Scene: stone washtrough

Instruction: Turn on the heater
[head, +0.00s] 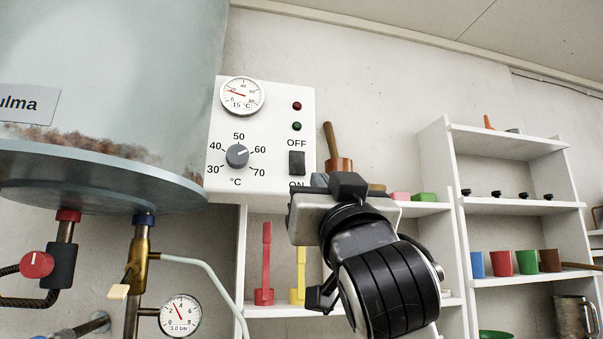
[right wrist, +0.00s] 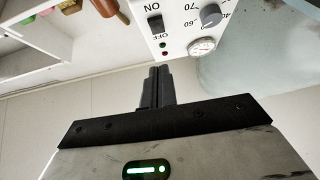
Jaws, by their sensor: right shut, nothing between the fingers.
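The heater's white control panel (head: 262,112) is on the wall beside the tank. Its dark rocker switch (head: 296,163) sits between OFF above and ON below; I cannot tell which way it is tipped. The switch also shows upside down in the right wrist view (right wrist: 155,23). The grey dial (head: 237,155) points near 60. My right gripper (right wrist: 158,70) is shut and empty, its fingertips apart from the panel. In the head view it is just below and right of the switch and partly covers the ON label. My left gripper is out of view.
The large tank (head: 110,80) stands left, with pipes and a pressure gauge (head: 180,315) below it. White shelves (head: 510,207) with coloured cups and tools stand on the right. A wooden-handled tool (head: 332,145) stands close to the panel's right edge.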

